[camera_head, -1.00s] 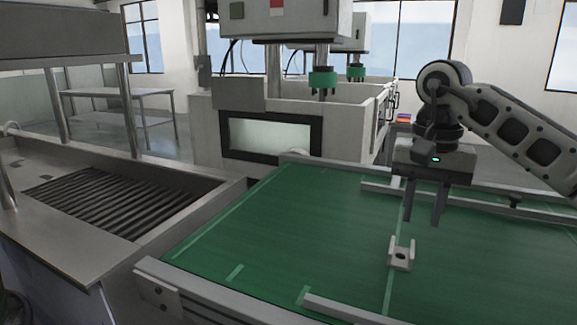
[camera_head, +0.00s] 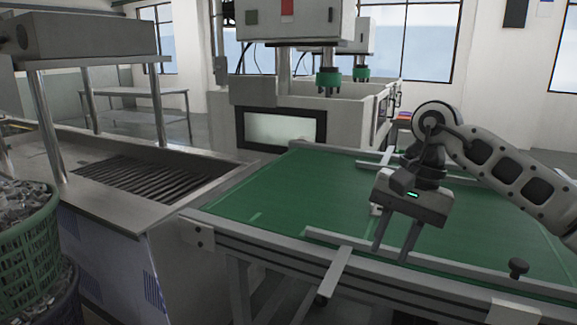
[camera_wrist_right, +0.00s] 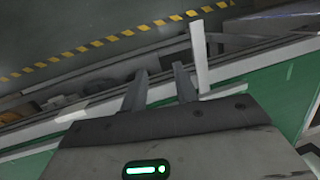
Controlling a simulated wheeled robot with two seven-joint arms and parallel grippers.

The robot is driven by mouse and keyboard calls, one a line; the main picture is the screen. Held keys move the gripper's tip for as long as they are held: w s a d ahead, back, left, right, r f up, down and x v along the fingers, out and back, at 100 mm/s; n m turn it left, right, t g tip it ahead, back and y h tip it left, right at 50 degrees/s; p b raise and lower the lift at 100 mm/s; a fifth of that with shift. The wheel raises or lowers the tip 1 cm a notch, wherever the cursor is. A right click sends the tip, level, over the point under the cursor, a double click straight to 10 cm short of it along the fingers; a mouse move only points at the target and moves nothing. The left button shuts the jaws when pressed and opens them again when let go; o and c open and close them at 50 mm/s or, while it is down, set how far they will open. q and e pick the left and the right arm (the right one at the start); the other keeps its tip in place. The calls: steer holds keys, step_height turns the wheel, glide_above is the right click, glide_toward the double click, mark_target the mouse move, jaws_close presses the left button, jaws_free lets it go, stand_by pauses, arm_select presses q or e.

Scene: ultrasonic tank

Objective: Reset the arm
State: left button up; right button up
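My right gripper (camera_head: 392,252) hangs from the right arm over the near rail of the green table (camera_head: 300,185). Its two fingers are apart, with nothing between them. The right wrist view also shows the gripper (camera_wrist_right: 159,80) with its fingers spread and empty, over the table's edge. A small pale metal part (camera_head: 376,209) sits on the green top behind the gripper and is mostly hidden by it. My left gripper is not in view.
A metal bar (camera_head: 336,272) sticks out over the table's near edge, left of the gripper. A green basket of metal parts (camera_head: 30,245) stands at left, by the steel tank (camera_head: 110,150). Machines stand behind.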

steer(key=s+a+f+m+t+y, duration=0.1)
steer(key=s+a+m+y, duration=0.3)
steer(key=a+m+y, duration=0.55)
steer(key=s+a+f+m+t+y, duration=0.1)
steer(key=s+a+f+m+y, duration=0.1)
steer(key=s+a+m+y, duration=0.55)
steer(key=w+d+f+m+t+h, duration=0.2)
steer(key=d+f+m+t+h, duration=0.35)
steer(key=m, duration=1.15)
steer(key=w+d+f+m+t+h, duration=0.25)
steer(key=f+m+t+h, duration=0.5)
steer(key=m, duration=0.95)
steer(key=s+d+f+m+g+h, duration=0.1)
steer(key=s+d+f+m+g, duration=0.1)
steer(key=s+f+m, duration=0.4)
steer(key=s+d+f+m+g+h, duration=0.2)
steer(key=s+d+f+m, duration=0.3)
steer(key=f, duration=0.5)
steer(key=s+m, duration=0.1)
steer(key=s, duration=0.1)
steer(key=shift+s+f+m+h, duration=0.2)
steer(key=shift+s+m+h, duration=0.1)
steer(key=shift+s+m, duration=0.1)
